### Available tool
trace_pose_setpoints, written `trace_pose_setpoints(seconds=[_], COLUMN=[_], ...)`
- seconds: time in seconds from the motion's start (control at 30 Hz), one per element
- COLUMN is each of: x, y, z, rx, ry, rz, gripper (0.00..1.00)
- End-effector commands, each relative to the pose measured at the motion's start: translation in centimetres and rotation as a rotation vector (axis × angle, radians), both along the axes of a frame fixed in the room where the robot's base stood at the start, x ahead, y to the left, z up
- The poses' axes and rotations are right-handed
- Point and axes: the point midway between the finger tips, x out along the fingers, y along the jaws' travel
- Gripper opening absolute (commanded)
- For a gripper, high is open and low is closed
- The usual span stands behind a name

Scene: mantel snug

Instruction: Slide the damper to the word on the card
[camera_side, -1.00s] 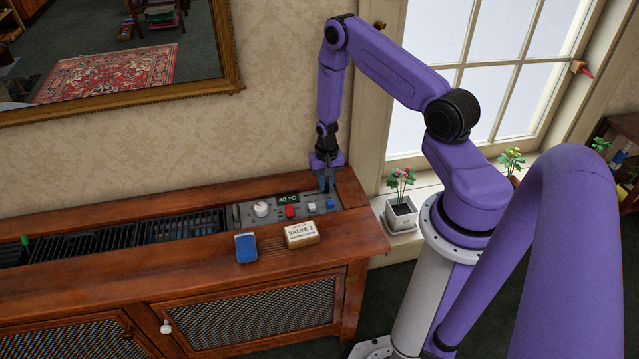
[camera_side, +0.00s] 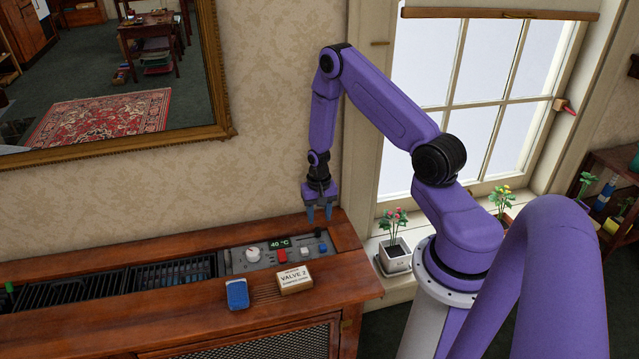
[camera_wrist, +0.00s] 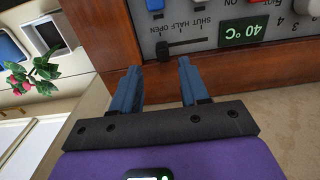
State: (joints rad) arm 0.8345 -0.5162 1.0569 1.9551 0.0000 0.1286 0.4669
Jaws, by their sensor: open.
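The control panel (camera_side: 268,254) is set into the top of the wooden cabinet. In the wrist view the damper is a dark knob (camera_wrist: 163,50) at the left end of a slot, beside the words SHUT, HALF and OPEN (camera_wrist: 188,27). The card (camera_side: 295,279) reads VALVE 2; its smaller lines are too small to read surely. My gripper (camera_side: 319,219) is open and empty, above the panel's right end. In the wrist view its two blue fingers (camera_wrist: 155,68) point toward the panel, apart from the knob.
A blue object (camera_side: 237,294) lies left of the card. The panel also has a white dial (camera_side: 253,254), a red switch (camera_side: 282,254), a blue button (camera_side: 322,248) and a 40 °C display (camera_side: 279,242). A potted plant (camera_side: 396,258) stands on the sill at right.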

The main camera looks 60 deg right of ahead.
Motion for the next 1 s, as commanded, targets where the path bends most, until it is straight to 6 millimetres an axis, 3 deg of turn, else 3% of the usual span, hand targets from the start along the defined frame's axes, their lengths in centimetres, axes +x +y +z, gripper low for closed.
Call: trace_pose_setpoints(seconds=[0.6, 0.8, 1.0], x=[-0.1, -0.1, -0.1], y=[-0.1, -0.1, -0.1], z=[10.0, 12.0, 12.6], rx=[-0.001, 0.000, 0.000], ry=[-0.002, 0.000, 0.001], rz=[-0.003, -0.003, -0.003], gripper=[0.45, 0.45, 0.45])
